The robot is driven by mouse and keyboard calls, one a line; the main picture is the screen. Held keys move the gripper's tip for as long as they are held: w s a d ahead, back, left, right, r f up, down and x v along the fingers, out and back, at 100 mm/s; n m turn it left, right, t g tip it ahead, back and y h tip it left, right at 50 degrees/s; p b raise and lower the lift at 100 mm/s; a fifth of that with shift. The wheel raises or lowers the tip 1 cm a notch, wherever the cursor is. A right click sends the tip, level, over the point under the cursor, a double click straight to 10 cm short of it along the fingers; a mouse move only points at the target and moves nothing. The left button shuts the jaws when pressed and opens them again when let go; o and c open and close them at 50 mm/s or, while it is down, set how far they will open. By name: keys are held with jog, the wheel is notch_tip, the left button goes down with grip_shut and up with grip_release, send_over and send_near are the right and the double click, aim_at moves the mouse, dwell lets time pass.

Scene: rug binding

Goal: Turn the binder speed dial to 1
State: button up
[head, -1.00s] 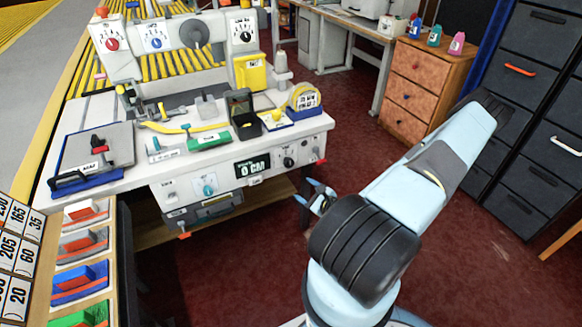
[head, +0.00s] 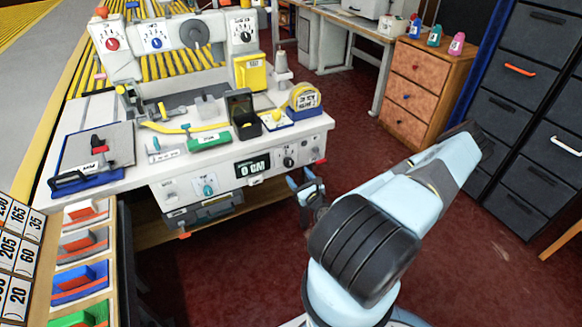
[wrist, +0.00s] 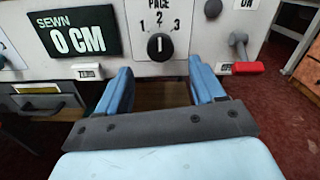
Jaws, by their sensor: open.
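The dial marked PACE (wrist: 160,46) is a round black knob on the light front panel, with 1, 2 and 3 around it. Its white mark stands upright, toward the 2. It also shows small in the head view (head: 289,162). My gripper (wrist: 163,76) is open and empty in the wrist view, its two blue fingers spread below and to either side of the knob, not around it. In the head view my gripper (head: 303,181) is just in front of and below the panel's right part.
The SEWN display (wrist: 73,33) reads 0 CM, left of the dial. A red-ended lever (wrist: 247,67) juts out to the right. A teal knob (head: 208,187) sits further left on the panel. Open floor lies right of the bench.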

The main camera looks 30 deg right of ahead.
aim_at(289, 165)
jog(key=shift+w, duration=3.55)
jog(key=shift+c, duration=0.5)
jog(key=c, duration=1)
jog(key=shift+o, duration=0.2)
jog(key=n, duration=0.4)
jog(key=shift+n, duration=0.3)
jog(key=shift+a+n, duration=0.15)
jog(key=shift+n, duration=2.05)
jog(key=shift+f, duration=0.1)
jog(key=shift+s, duration=0.1)
